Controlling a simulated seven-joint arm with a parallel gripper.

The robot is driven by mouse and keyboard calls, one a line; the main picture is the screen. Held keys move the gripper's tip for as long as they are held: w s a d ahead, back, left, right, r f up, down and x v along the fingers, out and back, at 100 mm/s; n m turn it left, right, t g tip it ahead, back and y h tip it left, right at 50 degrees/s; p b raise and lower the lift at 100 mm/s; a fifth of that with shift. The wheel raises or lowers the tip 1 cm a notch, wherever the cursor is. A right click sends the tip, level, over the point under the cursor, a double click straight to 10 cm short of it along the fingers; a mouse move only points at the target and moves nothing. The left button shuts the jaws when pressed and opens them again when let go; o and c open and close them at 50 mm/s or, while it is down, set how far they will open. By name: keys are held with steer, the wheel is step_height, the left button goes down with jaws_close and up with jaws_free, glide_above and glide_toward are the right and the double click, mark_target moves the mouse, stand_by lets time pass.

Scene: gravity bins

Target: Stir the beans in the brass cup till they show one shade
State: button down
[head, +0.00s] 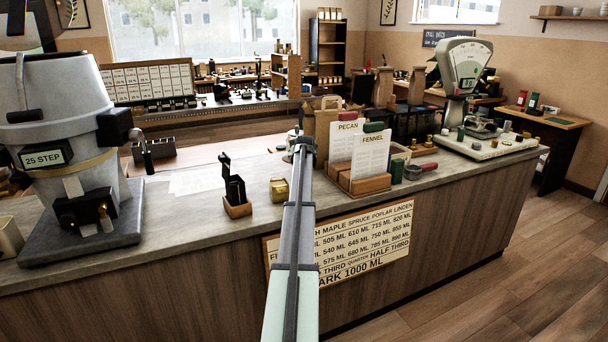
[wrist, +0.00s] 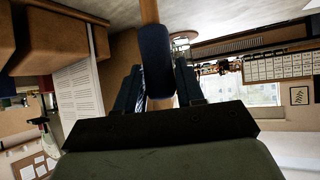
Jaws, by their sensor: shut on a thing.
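My gripper (head: 303,146) is over the counter in the head view, at the far end of my outstretched arm. In the wrist view my gripper (wrist: 157,88) is shut on a stick with a dark blue grip (wrist: 154,62) and a pale wooden shaft (wrist: 149,12). The stick's far end is out of view. A small brass-coloured vessel (head: 279,189) stands on the counter, left of my arm and nearer the front edge than my gripper. It may be the brass cup; I cannot see inside it, and no beans show.
A black holder on a wooden base (head: 236,196) stands left of the brass vessel. A wooden card stand (head: 360,182) with PECAN and FENNEL cards is close right of my arm. A large grey machine (head: 70,150) fills the left end; a dial scale (head: 468,80) stands far right.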

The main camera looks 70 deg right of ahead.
steer(key=shift+r, duration=3)
